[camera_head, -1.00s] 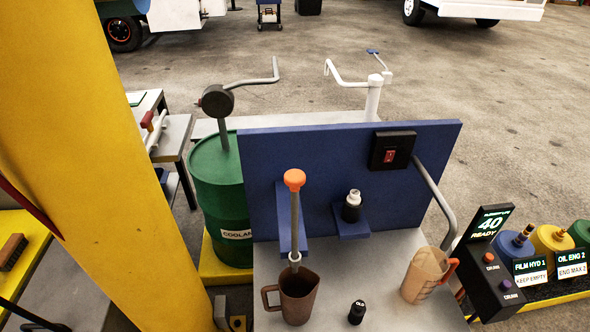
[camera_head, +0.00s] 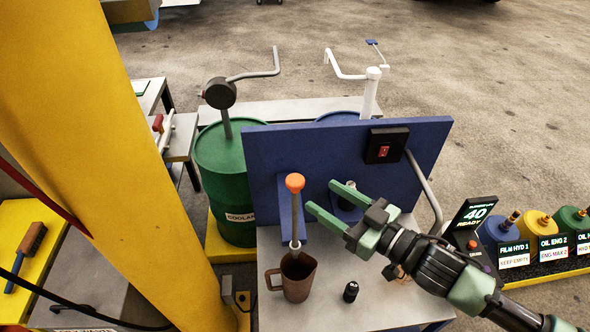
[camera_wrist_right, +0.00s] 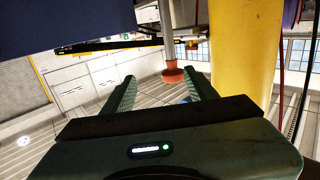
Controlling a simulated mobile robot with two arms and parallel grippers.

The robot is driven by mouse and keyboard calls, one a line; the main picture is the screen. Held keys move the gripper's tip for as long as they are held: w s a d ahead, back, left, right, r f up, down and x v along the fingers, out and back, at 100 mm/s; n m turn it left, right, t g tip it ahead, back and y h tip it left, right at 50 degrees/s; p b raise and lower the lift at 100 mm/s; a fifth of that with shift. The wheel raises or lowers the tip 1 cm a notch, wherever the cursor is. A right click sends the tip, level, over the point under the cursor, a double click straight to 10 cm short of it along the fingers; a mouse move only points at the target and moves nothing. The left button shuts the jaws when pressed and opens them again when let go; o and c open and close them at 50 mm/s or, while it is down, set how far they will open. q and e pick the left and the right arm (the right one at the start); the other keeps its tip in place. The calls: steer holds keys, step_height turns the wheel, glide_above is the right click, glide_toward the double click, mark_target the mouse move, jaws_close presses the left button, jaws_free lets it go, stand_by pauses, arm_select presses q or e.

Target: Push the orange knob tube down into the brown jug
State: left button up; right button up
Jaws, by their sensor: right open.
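The orange knob (camera_head: 295,182) tops a grey upright tube (camera_head: 296,215) in front of the blue panel. The tube's pale lower end reaches the mouth of the brown jug (camera_head: 298,283), which stands on the grey table below. How deep the tube sits inside is hard to tell. My right gripper (camera_head: 321,194) is open and empty, just right of the knob, its fingers pointing at the tube. In the right wrist view the knob (camera_wrist_right: 173,75) appears upside down ahead of the open fingers (camera_wrist_right: 161,82), apart from them. My left gripper is not shown.
A black cap (camera_head: 351,291) stands right of the jug. The blue panel (camera_head: 265,160) rises behind. A dark bottle (camera_head: 347,197) on a bracket and a pale jug are partly hidden by my right arm. A yellow post (camera_head: 110,150) fills the left.

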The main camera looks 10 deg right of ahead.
mark_target(300, 182)
steer(key=shift+s+a+r+n+y, duration=0.15)
steer(key=shift+s+a+r+y, duration=0.1)
steer(key=shift+r, duration=0.25)
steer(key=shift+s+a+r+n+y, duration=0.15)
steer(key=shift+s+a+r+y, duration=0.1)
steer(key=shift+r, duration=0.25)
steer(key=p+x, duration=0.1)
steer(key=x, duration=0.2)
steer(key=p+x, duration=0.1)
steer(key=x, duration=0.2)
steer(key=shift+w+a+r, duration=0.15)
steer(key=shift+a+r, duration=0.05)
steer(key=shift+a, duration=0.05)
steer(key=shift+w+a+f+p, duration=0.2)
steer(key=shift+w+a+p, duration=0.1)
steer(key=shift+w+a, duration=0.15)
jaws_close()
